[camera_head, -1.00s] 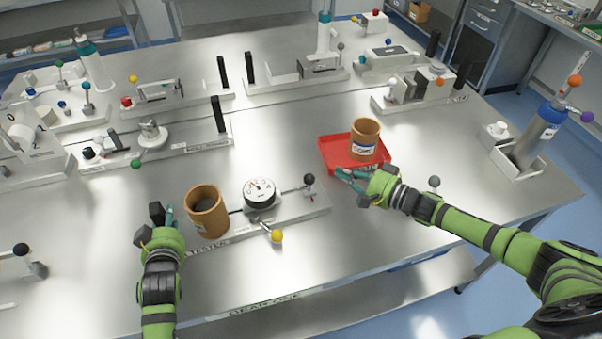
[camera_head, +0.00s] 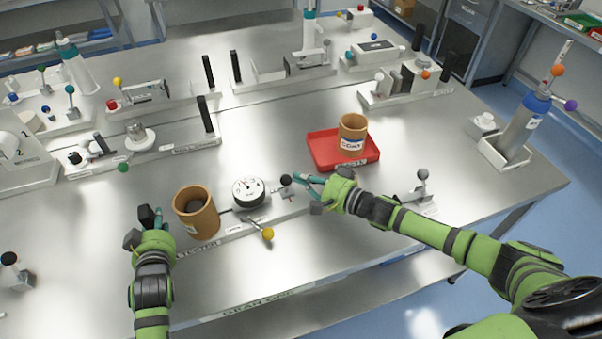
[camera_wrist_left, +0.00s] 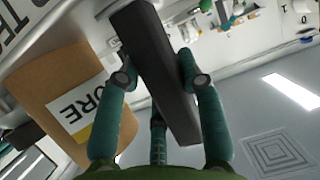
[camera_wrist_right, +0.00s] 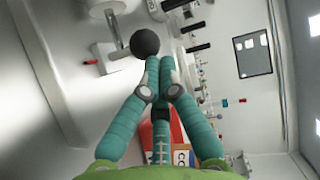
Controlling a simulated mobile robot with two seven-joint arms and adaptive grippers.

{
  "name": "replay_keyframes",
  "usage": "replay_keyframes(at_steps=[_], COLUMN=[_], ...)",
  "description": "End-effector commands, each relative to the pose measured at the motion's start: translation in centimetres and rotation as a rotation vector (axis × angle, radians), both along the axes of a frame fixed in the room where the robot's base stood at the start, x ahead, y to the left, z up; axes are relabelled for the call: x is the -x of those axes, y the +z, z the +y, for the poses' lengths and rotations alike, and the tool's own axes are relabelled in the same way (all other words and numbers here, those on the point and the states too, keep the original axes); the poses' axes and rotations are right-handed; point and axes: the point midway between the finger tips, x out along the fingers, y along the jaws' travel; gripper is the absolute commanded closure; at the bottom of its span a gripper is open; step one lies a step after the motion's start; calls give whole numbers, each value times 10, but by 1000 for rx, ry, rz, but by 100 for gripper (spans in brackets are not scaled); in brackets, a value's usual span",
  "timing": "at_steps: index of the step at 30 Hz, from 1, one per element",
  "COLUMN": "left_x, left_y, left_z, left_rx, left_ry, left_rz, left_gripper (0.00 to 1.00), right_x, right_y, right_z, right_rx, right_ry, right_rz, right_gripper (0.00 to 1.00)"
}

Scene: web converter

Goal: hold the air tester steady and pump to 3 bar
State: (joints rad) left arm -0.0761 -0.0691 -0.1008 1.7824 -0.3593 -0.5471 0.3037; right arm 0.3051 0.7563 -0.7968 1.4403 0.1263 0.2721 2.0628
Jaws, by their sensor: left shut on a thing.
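My left gripper (camera_head: 150,218) is shut on a dark upright handle (camera_wrist_left: 155,70) at the tester's left end. The right wrist view shows this knob (camera_wrist_right: 145,42) just beyond the fingertips. The needle's reading is too small to tell.
A red tray (camera_head: 367,155) holding a brown cup (camera_head: 352,136) stands behind my right gripper. Several other bench fixtures stand at the back.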

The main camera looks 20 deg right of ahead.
Motion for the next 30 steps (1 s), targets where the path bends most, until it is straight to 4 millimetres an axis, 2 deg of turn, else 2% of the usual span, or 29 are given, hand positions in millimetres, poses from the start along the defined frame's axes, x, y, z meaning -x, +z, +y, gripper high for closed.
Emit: replay_keyframes(at_steps=[1, 4, 16, 20, 25, 30], left_x=[5, 5, 4, 4, 5, 4], left_y=[-11, -11, -11, -11, -11, -11], left_z=[-2, -2, -3, -3, -2, -2], left_rx=[0, 0, 1, 1, 2, 1], left_ry=[-2, -3, -4, -4, -2, -1], left_rz=[28, 28, 28, 28, 28, 28], left_gripper=[100, 100, 100, 100, 100, 100], right_x=[3, 4, 4, 5, 12, 49], right_y=[-1, -1, -1, 1, 8, 12], right_z=[14, 23, 22, 10, -23, -46], right_rx=[-9, -6, -4, 0, 2, -1], right_ry=[9, 10, 8, 6, 5, 7], right_rz=[1, 1, 0, 1, -1, 5], right_gripper=[100, 100, 100, 100, 100, 100])
